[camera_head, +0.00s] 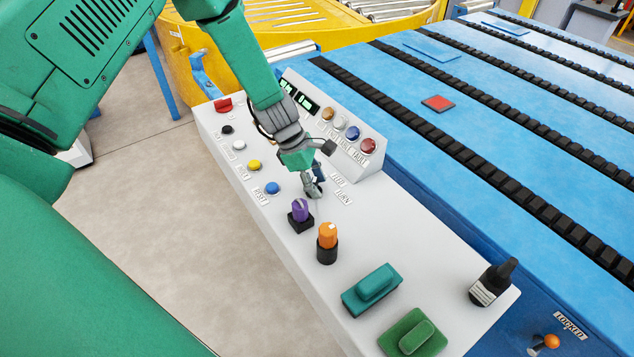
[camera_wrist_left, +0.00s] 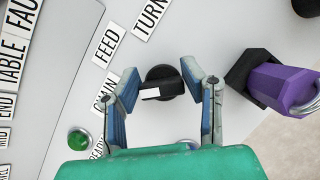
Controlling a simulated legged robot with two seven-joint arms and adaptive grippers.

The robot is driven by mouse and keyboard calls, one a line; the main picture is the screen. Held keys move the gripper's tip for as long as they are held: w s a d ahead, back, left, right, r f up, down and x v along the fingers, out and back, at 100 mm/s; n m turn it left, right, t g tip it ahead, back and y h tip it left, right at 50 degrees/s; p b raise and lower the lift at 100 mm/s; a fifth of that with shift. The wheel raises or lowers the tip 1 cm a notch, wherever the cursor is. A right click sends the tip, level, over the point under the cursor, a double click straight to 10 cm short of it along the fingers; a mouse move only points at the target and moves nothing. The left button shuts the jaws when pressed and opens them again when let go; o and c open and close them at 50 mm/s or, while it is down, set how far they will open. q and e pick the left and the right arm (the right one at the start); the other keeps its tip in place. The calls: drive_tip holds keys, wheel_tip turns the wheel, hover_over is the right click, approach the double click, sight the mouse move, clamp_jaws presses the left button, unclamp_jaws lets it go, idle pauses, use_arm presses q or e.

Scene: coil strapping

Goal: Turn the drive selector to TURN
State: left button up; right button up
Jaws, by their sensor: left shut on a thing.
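The drive selector (camera_wrist_left: 162,84) is a round black knob with a white mark, seen in the left wrist view. Its white mark lies on the left side, toward the CHAIN label (camera_wrist_left: 105,92). The FEED label (camera_wrist_left: 107,40) and TURN label (camera_wrist_left: 151,16) stand further round, above it. My left gripper (camera_wrist_left: 162,78) has its two fingers on either side of the knob and is shut on it. In the head view my left gripper (camera_head: 314,188) reaches down to the panel and largely hides the selector. My right gripper is not in view.
The white control panel (camera_head: 420,240) carries a purple knob (camera_head: 300,210), an orange knob (camera_head: 327,238), teal (camera_head: 372,289) and green (camera_head: 413,334) switches and a black lever (camera_head: 493,282). A row of coloured buttons runs along its left edge. A blue conveyor (camera_head: 480,130) lies behind.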

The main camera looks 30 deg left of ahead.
use_arm(q)
drive_tip(key=shift+s+a+f, duration=0.15)
drive_tip(key=shift+a, duration=0.35)
drive_tip(key=m+g, duration=0.1)
drive_tip(key=m, duration=0.2)
drive_tip(key=shift+d+p, duration=0.1)
drive_tip(key=shift+p, duration=0.3)
drive_tip(key=m+g, duration=0.1)
drive_tip(key=m, duration=0.2)
drive_tip(key=shift+m+g, duration=0.3)
drive_tip(key=shift+m, duration=0.1)
drive_tip(key=m+g, duration=0.1)
drive_tip(key=m, duration=0.2)
drive_tip(key=m+g+y+b, duration=0.1)
drive_tip(key=m, duration=0.2)
drive_tip(key=m+g+y+b, duration=0.1)
drive_tip(key=m, duration=0.4)
drive_tip(key=shift+w+y, duration=0.2)
drive_tip(key=shift+y, duration=0.1)
drive_tip(key=shift+r, duration=0.2)
drive_tip(key=o, duration=1.1)
drive_tip(key=shift+o, duration=0.2)
drive_tip(key=shift+f, duration=0.2)
